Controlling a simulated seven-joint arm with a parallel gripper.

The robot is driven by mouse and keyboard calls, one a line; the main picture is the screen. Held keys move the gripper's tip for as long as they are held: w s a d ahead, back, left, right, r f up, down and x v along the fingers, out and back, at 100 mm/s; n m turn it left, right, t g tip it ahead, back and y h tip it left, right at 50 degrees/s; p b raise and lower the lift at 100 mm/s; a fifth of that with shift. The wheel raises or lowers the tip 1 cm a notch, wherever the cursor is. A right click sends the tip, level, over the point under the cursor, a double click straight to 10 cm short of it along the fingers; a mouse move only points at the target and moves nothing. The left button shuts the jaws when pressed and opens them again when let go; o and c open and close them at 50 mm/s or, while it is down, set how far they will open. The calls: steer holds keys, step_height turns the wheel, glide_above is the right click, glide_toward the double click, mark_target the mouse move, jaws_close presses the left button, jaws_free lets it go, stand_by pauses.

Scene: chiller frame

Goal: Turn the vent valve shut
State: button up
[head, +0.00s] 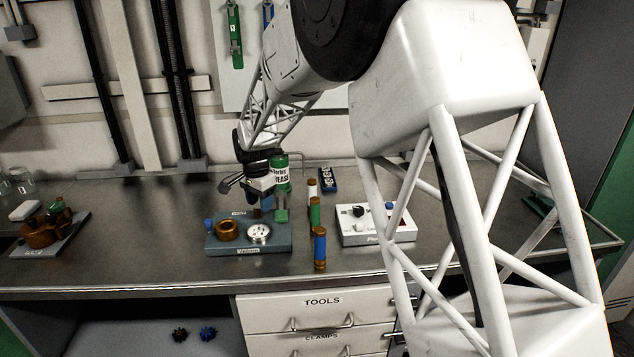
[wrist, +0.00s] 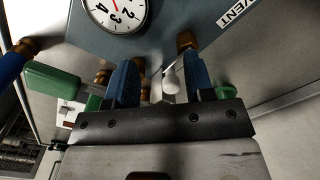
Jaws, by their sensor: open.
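The grey-blue block (head: 275,246) stands on the bench in the head view, with a white dial gauge (head: 259,233) on it. The wrist view shows the gauge (wrist: 115,12) at the top and a VENT label (wrist: 237,12) at the upper right. A brass fitting (wrist: 187,41) sits on the block beside the label. A pale, round-ended piece (wrist: 171,78) shows between my fingers; I cannot tell if it is the valve's handle. My gripper (wrist: 162,82) is open, its blue fingers apart around that piece. It also shows above the block's back in the head view (head: 264,204).
A green can marked GREASE (head: 281,176) stands close behind my gripper. Several coloured cylinders, among them a blue one (head: 320,246), stand right of the block. A white box (head: 376,228) is farther right. A brown fitting on a plate (head: 45,230) lies far left. Bench between is clear.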

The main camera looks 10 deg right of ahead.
step_height(320, 180, up, 8)
steer(key=f, duration=0.1)
steer(key=s+d+r+n, duration=0.2)
steer(key=s+d+r, duration=0.2)
steer(key=s+d, duration=0.3)
steer(key=s+d+r+n+t, duration=0.1)
steer(key=s+d+r+n, duration=0.2)
steer(key=s, duration=0.8)
steer(key=shift+d+r+n, duration=0.3)
steer(key=shift+d+r, duration=0.7)
steer(key=shift+d, duration=1.3)
steer(key=shift+s, duration=0.15)
steer(key=s+d+f+n, duration=0.1)
steer(key=s+d, duration=0.3)
steer(key=s, duration=0.5)
steer(key=s+d+f+n+t, duration=0.1)
steer(key=s+d, duration=0.3)
steer(key=s, duration=0.5)
steer(key=s+d+f, duration=0.1)
steer(key=s+d, duration=0.3)
steer(key=s, duration=0.6)
steer(key=shift+n+t, duration=0.3)
steer(key=shift+n, duration=0.1)
